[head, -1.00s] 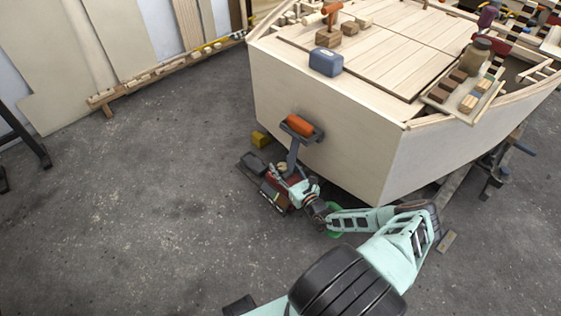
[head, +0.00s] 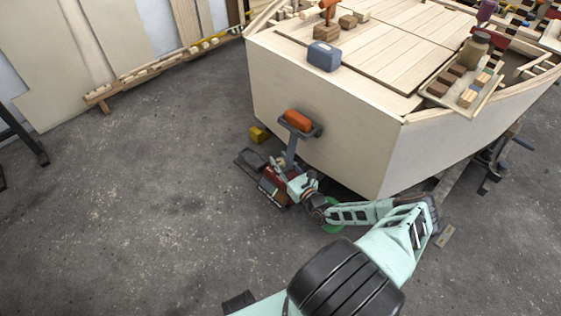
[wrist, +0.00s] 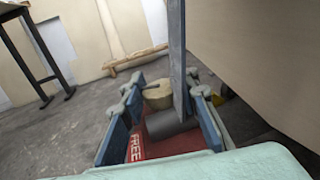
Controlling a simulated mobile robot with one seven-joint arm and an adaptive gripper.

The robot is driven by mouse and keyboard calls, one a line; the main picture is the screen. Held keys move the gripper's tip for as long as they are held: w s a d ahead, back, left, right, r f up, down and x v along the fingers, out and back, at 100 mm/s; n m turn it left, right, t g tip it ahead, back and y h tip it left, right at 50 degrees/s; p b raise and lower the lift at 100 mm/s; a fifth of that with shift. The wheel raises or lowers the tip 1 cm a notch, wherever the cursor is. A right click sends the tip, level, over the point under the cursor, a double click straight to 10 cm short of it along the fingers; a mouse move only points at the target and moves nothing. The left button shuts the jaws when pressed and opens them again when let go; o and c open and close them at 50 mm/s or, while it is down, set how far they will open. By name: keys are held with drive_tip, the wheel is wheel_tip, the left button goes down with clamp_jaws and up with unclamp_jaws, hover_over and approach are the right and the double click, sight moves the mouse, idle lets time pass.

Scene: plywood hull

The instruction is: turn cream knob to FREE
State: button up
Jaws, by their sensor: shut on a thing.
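The cream knob (wrist: 158,95) is round and stands above a red plate (wrist: 150,140) in the wrist view. The white word FREE (wrist: 138,148) is on the plate at the near left. A dark grey cylinder (wrist: 170,122) lies on the near side of the knob. My gripper (wrist: 165,92) has its two blue-grey fingers on either side of the knob, shut on it. Which way the knob points I cannot tell. In the head view my gripper (head: 279,172) is low by the hull's front corner, over the red plate (head: 271,186), and hides the knob.
A grey post with an orange grip (head: 298,121) rises right beside my gripper; the post (wrist: 178,60) also stands close in the wrist view. The plywood hull (head: 320,125) is just to the right. A yellow block (head: 258,134) lies behind.

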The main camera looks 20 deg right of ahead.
drive_tip(key=shift+f+y+b, duration=0.15)
drive_tip(key=shift+y+b, duration=0.15)
drive_tip(key=n+y+b, duration=0.1)
drive_tip(key=y+b, duration=0.1)
drive_tip(key=n+g+y+b, duration=0.1)
drive_tip(key=n+y+b, duration=0.1)
drive_tip(key=b, duration=0.1)
drive_tip(key=shift+f+b, duration=0.2)
drive_tip(key=shift+b, duration=0.1)
drive_tip(key=n+g+y+b, duration=0.1)
drive_tip(key=y+b, duration=0.1)
drive_tip(key=shift+n+b, duration=0.4)
drive_tip(key=shift+r+g+y+b, duration=0.15)
drive_tip(key=shift+g+y+b, duration=0.25)
drive_tip(key=shift+b, duration=0.15)
drive_tip(key=shift+r+n+y, duration=0.15)
drive_tip(key=shift+n+y, duration=0.15)
drive_tip(key=shift+n, duration=0.1)
drive_tip(key=o, duration=1.2)
